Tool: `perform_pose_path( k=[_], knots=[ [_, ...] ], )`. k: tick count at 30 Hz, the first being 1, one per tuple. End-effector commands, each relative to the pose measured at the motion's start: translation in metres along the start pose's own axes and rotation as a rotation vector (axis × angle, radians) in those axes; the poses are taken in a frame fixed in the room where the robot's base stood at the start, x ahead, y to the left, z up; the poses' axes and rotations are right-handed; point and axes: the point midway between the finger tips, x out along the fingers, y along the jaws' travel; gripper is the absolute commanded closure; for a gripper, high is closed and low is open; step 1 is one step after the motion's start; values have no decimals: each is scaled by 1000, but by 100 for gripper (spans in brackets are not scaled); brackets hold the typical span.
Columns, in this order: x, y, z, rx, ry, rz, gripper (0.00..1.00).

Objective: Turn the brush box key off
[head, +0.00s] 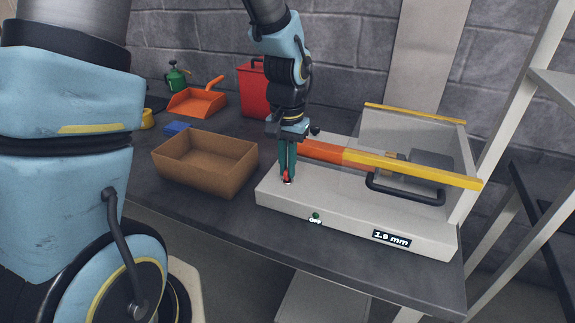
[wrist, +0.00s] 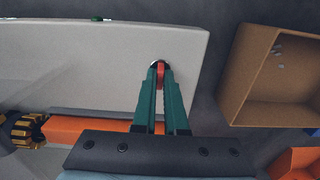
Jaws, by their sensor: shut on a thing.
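The brush box is a low white unit (head: 345,222) on the dark bench. Its red key (head: 286,176) sits in a round lock on the top, near the left end; it also shows in the wrist view (wrist: 160,70). My gripper (head: 287,172) points down over the lock, its green fingers shut on the key. In the wrist view the fingers (wrist: 161,84) close on the key from both sides. The key's lower part and turn angle are partly hidden. A small green light (head: 316,214) sits above a label (head: 315,220) that seems to read OFF.
A brown open box (head: 205,178) stands left of the unit. An orange and yellow bar (head: 400,166), black handle (head: 405,193) and "1.9 mm" label (head: 391,239) are on the unit's right. A red container (head: 254,92) and orange dustpan (head: 198,102) stand behind.

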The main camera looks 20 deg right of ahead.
Motion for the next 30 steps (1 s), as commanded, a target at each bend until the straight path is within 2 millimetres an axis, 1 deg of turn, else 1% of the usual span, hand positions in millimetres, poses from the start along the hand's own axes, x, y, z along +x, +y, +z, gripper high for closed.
perform_pose_path(
  k=[7,8,15,24,26,29,30],
  knots=[
    [0,0,-1,0,3,0,100],
    [0,0,-1,0,3,0,87],
    [0,0,0,-1,1,0,60],
    [-3,0,-1,-1,2,0,60],
    [-8,0,-1,-1,3,0,60],
    [-22,0,-1,-2,6,0,60],
    [-29,0,-1,-3,6,0,60]
  ],
)
